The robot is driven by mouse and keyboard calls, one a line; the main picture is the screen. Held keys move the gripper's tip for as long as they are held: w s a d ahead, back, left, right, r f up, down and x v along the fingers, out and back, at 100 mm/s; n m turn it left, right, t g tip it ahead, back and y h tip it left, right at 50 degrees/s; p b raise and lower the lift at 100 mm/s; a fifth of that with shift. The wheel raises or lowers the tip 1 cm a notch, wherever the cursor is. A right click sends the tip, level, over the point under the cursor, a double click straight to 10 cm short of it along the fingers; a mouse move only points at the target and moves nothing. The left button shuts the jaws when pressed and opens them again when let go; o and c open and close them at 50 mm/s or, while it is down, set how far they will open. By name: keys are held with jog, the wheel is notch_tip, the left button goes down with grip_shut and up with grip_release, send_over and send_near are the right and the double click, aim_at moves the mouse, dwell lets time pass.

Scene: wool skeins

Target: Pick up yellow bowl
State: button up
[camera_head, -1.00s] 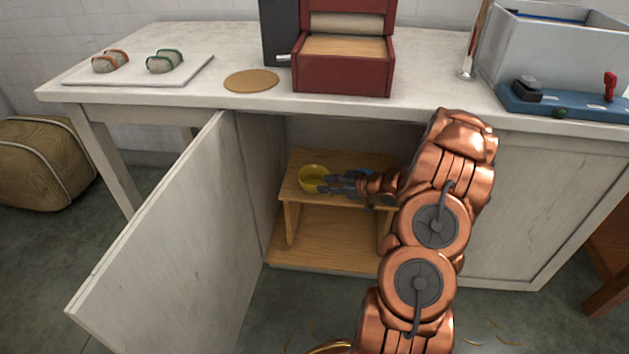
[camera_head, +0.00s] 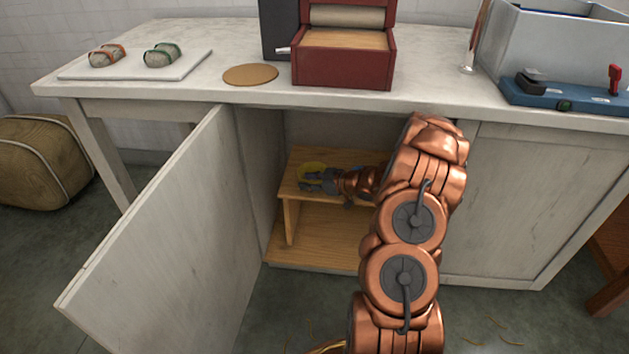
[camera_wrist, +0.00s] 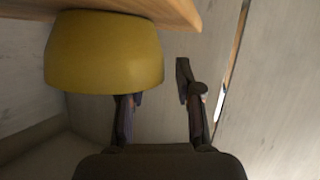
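The yellow bowl (camera_head: 312,167) sits on the small wooden shelf (camera_head: 290,187) inside the open cabinet. In the head view my gripper covers much of its near side. In the wrist view the bowl (camera_wrist: 103,55) fills the upper left, with the shelf edge (camera_wrist: 165,8) above it. My gripper (camera_head: 308,183) is at the bowl. In the wrist view its fingers (camera_wrist: 160,85) are spread apart. The left finger's end is partly hidden at the bowl's rim; the right finger stands clear of the bowl, with a gap between. I cannot tell whether either finger touches it.
The open cabinet door (camera_head: 160,220) stands left of the shelf, and the countertop (camera_head: 200,95) is above. The closed cabinet front (camera_head: 530,205) is on the right. A maroon press (camera_head: 343,68) and a blue-based device (camera_head: 570,98) stand on the counter.

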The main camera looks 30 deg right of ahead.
grip_shut()
dwell(0.3)
dwell(0.4)
